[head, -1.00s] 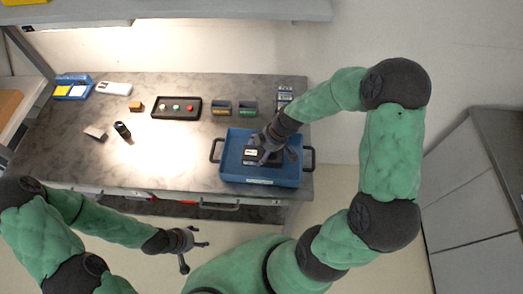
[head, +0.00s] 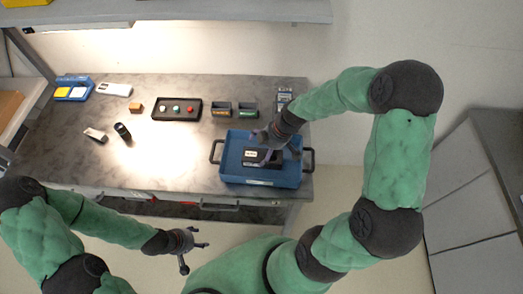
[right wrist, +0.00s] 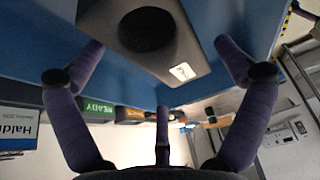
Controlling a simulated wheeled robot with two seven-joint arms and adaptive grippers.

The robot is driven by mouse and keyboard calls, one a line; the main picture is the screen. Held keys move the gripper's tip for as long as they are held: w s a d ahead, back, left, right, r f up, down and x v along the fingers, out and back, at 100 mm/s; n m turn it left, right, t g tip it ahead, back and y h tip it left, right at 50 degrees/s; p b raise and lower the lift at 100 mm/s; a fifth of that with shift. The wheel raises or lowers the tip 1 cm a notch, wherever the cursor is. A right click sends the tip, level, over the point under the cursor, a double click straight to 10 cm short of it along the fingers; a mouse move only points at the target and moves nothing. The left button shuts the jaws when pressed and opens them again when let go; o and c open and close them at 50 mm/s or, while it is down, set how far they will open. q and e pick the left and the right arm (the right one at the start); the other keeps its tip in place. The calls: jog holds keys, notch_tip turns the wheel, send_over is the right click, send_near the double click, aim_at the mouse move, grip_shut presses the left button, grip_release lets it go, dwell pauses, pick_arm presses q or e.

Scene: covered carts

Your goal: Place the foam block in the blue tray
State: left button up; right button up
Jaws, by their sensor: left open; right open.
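A dark box-like block (head: 263,156) with a white label lies in the blue tray (head: 233,172). In the right wrist view the dark block (right wrist: 190,55) shows a round black patch; I cannot tell whether it is the foam block. A small orange-brown block (head: 135,107) lies on the table at the back left. My right gripper (head: 277,146) is open over the tray, just above the dark block; in the right wrist view its spread fingers (right wrist: 160,60) hold nothing. My left gripper (head: 196,245) is open and empty in front of the table.
A black panel with coloured buttons (head: 176,109) and two small dark bins (head: 221,109) stand behind the tray. A black cylinder (head: 122,131), a pale item (head: 95,134), a white device (head: 114,89) and a blue holder (head: 74,87) are at the left. The table's middle is clear.

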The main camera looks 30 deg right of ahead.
pick_arm(q)
jog(key=shift+r+p, duration=0.55)
jog(key=shift+r, duration=0.1)
pick_arm(e)
jog(key=v, duration=0.9)
jog(key=shift+r, duration=0.3)
pick_arm(q)
jog(key=shift+r, duration=0.1)
pick_arm(e)
jog(key=shift+d+r, duration=0.1)
